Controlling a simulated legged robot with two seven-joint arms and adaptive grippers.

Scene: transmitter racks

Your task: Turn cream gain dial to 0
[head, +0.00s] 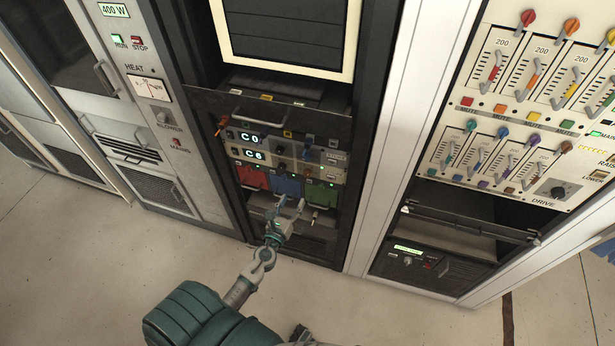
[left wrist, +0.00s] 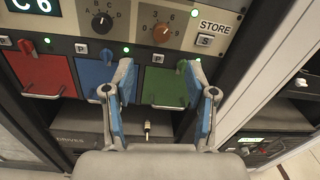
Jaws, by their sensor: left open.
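In the head view the small knobs are on the C0 and C6 rows (head: 283,166). My left gripper (head: 288,208) is open and empty, below these rows. In the left wrist view its blue-padded fingers (left wrist: 165,90) stand apart in front of the coloured drawers.
Red (left wrist: 45,77), blue (left wrist: 92,72) and green (left wrist: 165,87) drawers with handles lie below the dials. A STORE button (left wrist: 205,40) is at the right. A slider panel (head: 540,90) stands in the right rack. The floor (head: 90,270) in front is clear.

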